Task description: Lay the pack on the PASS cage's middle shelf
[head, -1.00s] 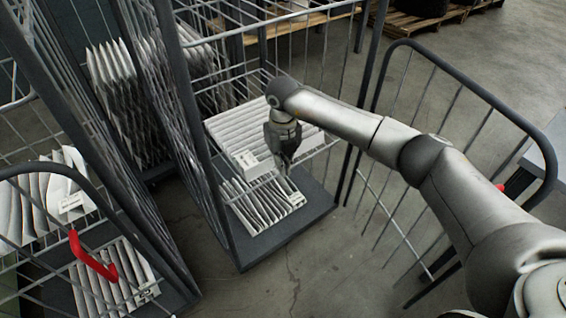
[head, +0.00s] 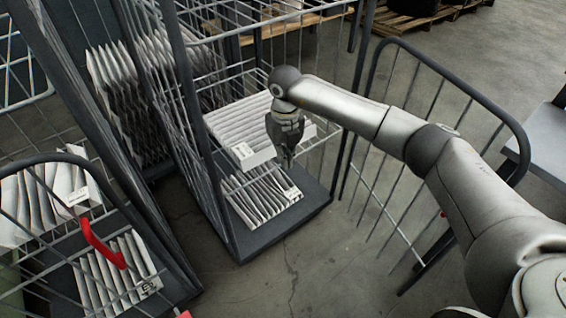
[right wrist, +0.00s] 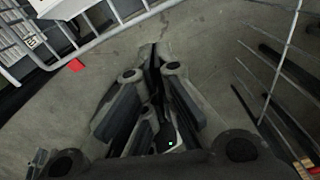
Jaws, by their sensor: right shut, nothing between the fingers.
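The middle cage (head: 235,254) holds a white pleated filter pack (head: 243,124) on its middle shelf, with a label at its front edge. A second pleated pack (head: 262,199) lies on the cage's base. I cannot read which cage is marked PASS. My left gripper is out of view.
An open mesh gate (head: 425,70) stands right of the cage, beneath my right arm. The left cage has a red handle (head: 98,243) and pleated packs on two levels. More packs (head: 125,100) stand behind. The floor (head: 330,270) in front is clear.

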